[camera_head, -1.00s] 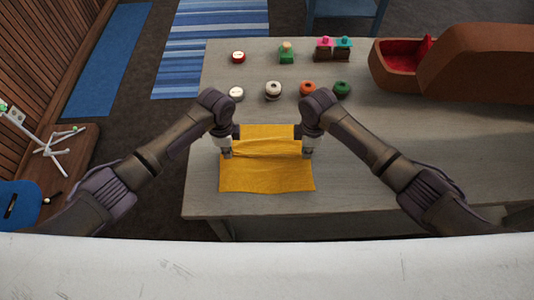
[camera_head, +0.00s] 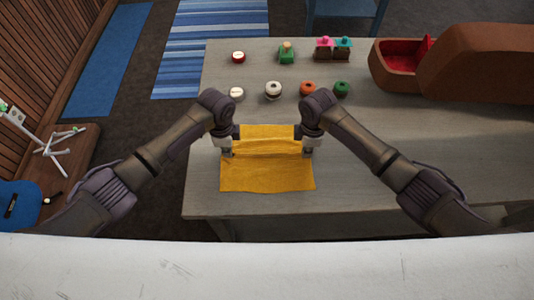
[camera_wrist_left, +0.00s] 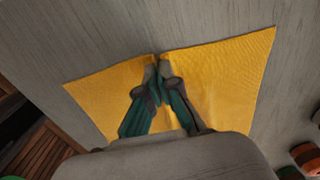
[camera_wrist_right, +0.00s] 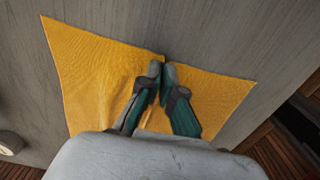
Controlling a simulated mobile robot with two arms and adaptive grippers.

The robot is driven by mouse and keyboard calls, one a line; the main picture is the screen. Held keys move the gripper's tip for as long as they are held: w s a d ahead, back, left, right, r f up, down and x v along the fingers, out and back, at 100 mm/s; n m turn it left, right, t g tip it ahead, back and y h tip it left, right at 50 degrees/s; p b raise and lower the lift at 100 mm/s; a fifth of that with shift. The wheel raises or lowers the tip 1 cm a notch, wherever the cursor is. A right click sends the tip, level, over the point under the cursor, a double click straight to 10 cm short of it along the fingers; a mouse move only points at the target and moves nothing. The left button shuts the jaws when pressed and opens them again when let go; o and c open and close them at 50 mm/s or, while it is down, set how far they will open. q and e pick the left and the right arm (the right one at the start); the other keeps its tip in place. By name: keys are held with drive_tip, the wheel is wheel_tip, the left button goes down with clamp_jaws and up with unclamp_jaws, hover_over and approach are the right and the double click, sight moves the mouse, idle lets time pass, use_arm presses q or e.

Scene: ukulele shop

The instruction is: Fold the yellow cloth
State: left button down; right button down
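The yellow cloth (camera_head: 266,178) lies on the grey table, with a raised crosswise ridge between my two grippers. My left gripper (camera_head: 227,153) is at the cloth's left edge, and my right gripper (camera_head: 308,153) is at its right edge. In the left wrist view the fingertips (camera_wrist_left: 158,68) are together with cloth (camera_wrist_left: 225,75) pinched at them. In the right wrist view the fingertips (camera_wrist_right: 162,68) are likewise together on the cloth (camera_wrist_right: 95,75). The cloth's near part lies flat; part of its far half is hidden by my arms.
On the grey table (camera_head: 420,140), several small round pieces stand beyond the cloth, including a white one (camera_head: 236,93) and an orange one (camera_head: 308,87). A brown case with red lining (camera_head: 396,60) sits at the back right.

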use_arm(q)
drive_tip(key=shift+s, duration=0.1)
use_arm(e)
drive_tip(key=shift+s+f, duration=0.1)
drive_tip(key=shift+f, duration=0.05)
idle(0.5)
